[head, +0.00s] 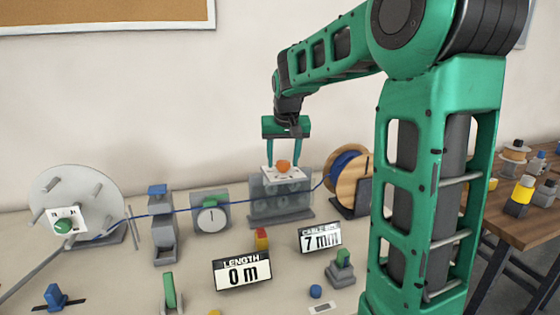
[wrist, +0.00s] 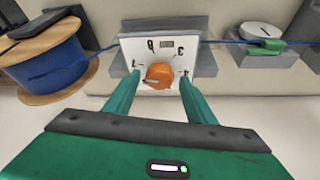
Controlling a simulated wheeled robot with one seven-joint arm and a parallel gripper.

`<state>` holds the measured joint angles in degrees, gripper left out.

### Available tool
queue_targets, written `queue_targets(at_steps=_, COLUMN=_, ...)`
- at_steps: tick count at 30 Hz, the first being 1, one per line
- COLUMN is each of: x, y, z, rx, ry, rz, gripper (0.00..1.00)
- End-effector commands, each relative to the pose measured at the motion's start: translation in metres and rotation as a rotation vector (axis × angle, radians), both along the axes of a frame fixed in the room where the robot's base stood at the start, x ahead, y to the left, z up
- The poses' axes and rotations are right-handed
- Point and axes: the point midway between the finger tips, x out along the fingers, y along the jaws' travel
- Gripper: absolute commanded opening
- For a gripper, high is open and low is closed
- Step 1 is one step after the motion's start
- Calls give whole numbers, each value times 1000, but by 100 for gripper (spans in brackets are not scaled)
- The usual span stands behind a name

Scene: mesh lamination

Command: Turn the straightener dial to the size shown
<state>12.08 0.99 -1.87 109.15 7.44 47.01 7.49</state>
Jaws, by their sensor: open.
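The orange straightener dial (wrist: 160,76) sits on a white plate with numbers (wrist: 165,45) around it. In the wrist view a dark mark on the dial points to the left, a little below the 7. In the head view the dial (head: 284,166) is on top of the grey straightener (head: 270,205). My gripper (wrist: 158,80) is open, with one green finger on each side of the dial; whether they touch it I cannot tell. My gripper (head: 284,164) points down from above in the head view. The size sign (head: 321,238) reads 7 mm.
A blue cable runs from the wooden spool (head: 345,178) through the straightener and past a round gauge (head: 211,217) to the left wheel (head: 75,190). A length sign (head: 242,272) reads 0 m. Small coloured parts stand at the table's front.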

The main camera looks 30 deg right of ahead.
Motion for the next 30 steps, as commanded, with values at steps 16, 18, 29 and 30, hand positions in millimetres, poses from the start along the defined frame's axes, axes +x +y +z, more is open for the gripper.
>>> queue_targets(at_steps=16, x=1, y=1, z=0, rx=0, ry=0, rz=-51, gripper=10)
queue_targets(at_steps=18, x=0, y=1, z=0, rx=0, ry=0, rz=-57, gripper=10)
queue_targets(at_steps=29, x=0, y=0, z=1, rx=0, ry=0, rz=-56, gripper=50)
queue_targets(at_steps=30, x=0, y=0, z=1, rx=0, ry=0, rz=-56, gripper=50)
